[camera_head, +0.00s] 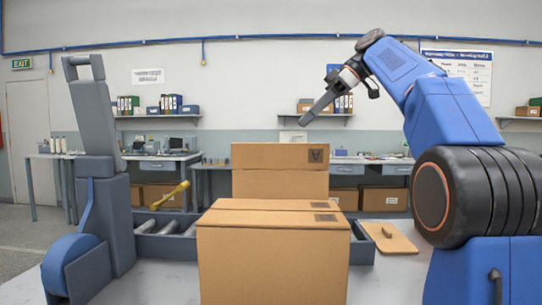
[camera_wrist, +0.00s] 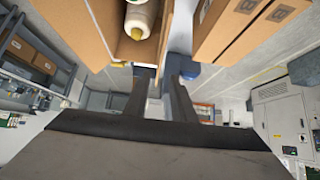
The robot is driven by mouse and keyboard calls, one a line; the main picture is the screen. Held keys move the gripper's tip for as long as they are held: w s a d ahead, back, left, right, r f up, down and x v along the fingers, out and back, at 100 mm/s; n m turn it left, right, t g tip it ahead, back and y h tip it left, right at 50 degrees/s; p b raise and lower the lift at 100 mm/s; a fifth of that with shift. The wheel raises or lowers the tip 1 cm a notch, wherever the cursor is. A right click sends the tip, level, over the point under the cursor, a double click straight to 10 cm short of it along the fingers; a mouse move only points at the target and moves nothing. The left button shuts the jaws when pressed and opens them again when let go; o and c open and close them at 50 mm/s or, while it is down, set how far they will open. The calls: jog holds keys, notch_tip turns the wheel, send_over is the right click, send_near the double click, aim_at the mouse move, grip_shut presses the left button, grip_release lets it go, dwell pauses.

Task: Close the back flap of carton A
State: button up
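Carton A (camera_head: 275,186) stands behind another carton in the head view. A tall panel with an upside-down A label (camera_head: 270,155) stands upright above it; I cannot tell which flap this is. In the wrist view an open carton (camera_wrist: 82,30), which looks like carton A, is at the upper left, with a white bobbin (camera_wrist: 141,15) showing inside. My gripper (camera_head: 305,121) is in the air above and behind the upright panel, touching nothing visible. In the wrist view its two dark fingers (camera_wrist: 160,80) have a narrow gap between them and hold nothing.
A closed carton (camera_head: 272,262) stands in front, blocking the lower part of carton A; a closed carton marked B (camera_wrist: 240,40) shows at the wrist view's right. A roller conveyor (camera_head: 172,246) lies behind, and a small board (camera_head: 390,238) lies right. Air around my gripper is clear.

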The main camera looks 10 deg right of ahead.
aim_at(270, 154)
jog(key=x, duration=1.4)
jog(key=shift+a+f, duration=0.3)
grip_shut()
dwell(0.8)
